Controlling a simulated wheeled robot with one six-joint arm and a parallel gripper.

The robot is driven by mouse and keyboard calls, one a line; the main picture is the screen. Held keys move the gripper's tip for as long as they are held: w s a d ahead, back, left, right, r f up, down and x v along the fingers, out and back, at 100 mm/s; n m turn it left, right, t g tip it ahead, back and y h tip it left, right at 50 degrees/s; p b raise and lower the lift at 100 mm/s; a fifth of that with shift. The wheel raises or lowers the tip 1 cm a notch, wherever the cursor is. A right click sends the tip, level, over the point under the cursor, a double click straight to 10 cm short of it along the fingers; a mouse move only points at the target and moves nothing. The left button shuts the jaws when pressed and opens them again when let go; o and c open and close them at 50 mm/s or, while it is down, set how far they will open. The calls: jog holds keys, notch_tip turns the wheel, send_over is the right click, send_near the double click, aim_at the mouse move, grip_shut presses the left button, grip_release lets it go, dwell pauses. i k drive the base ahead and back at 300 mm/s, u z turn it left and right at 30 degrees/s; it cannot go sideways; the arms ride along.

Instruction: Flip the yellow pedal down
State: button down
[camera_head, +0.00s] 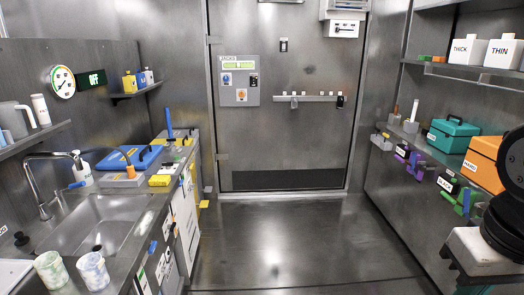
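A small yellow piece (203,204) sticks out low on the right side of the left-hand cabinet, close to the floor. It looks like the yellow pedal, but it is small and partly hidden, so its tilt cannot be told. My arm shows only at the right edge, as dark and pale links in front of the right-hand counter. My gripper's fingertips do not show. The arm parts in view are far from the yellow piece, across the room.
The floor (290,245) between the counters is open up to the metal door (285,100). At left are a sink (95,225), two cups and a blue case (128,158). At right, a teal toolbox (452,136) and an orange box (485,163) stand on a shelf.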

aim_at(204, 203)
jog(key=z, duration=0.1)
jog(key=i, duration=1.95)
jog(key=u, duration=0.4)
jog(key=i, duration=1.95)
jog(key=u, duration=0.95)
jog(key=i, duration=1.1)
jog(key=u, duration=0.4)
